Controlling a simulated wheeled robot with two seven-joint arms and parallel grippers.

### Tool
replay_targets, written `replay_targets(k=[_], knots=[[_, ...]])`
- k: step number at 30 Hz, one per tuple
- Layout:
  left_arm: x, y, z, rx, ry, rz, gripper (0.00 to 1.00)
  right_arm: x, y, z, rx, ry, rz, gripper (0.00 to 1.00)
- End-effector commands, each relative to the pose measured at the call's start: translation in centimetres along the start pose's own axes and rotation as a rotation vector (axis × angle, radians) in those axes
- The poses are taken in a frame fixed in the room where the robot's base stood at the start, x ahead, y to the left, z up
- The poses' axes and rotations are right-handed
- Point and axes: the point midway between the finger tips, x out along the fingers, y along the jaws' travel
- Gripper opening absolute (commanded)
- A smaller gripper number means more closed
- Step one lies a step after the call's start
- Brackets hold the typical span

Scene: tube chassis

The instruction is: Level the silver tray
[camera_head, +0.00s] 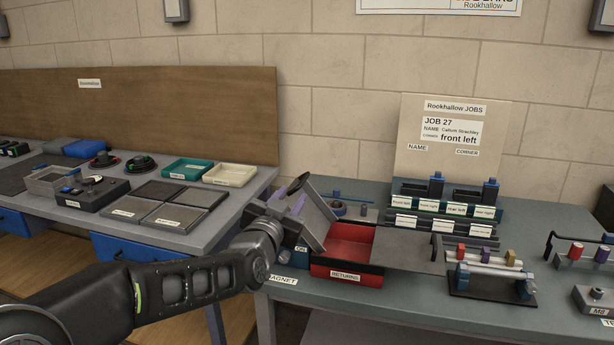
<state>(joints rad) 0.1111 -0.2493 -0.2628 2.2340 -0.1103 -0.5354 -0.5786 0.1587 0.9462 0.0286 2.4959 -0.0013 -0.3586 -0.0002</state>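The silver tray (319,222) is a flat grey piece that slopes steeply down to the right, with its lower edge over the red returns bin (350,243). My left gripper (297,196), with purple finger parts, is at the tray's upper left side and appears shut on it. The exact contact is partly hidden by the gripper and wrist. I see nothing on the visible face of the tray. My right gripper is not in view.
A dark flat panel (408,251) lies right of the bin. Behind it stands a rack (440,208) with labelled slots, and a stand with coloured knobs (487,257) is to the right. The left bench holds a green tray (187,170) and a cream tray (229,175).

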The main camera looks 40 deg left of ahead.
Motion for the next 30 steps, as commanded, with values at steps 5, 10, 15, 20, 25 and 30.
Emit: replay_targets(k=[5,10,15,20,25,30], knots=[[0.4,0.0,0.0,0.000,-0.001,0.001,0.32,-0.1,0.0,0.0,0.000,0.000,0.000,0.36],[2.2,0.0,0.0,0.001,-0.002,0.002,0.32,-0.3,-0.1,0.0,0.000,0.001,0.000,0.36],[5.3,0.1,0.0,0.002,-0.003,0.002,0.32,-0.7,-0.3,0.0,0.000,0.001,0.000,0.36],[8.4,0.0,0.0,0.002,-0.003,0.001,0.32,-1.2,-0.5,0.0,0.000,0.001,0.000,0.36],[10.9,0.0,-0.1,0.002,-0.001,0.001,0.32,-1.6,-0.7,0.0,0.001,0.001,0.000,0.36],[12.0,0.0,0.0,0.001,0.000,0.000,0.32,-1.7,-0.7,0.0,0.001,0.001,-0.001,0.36]])
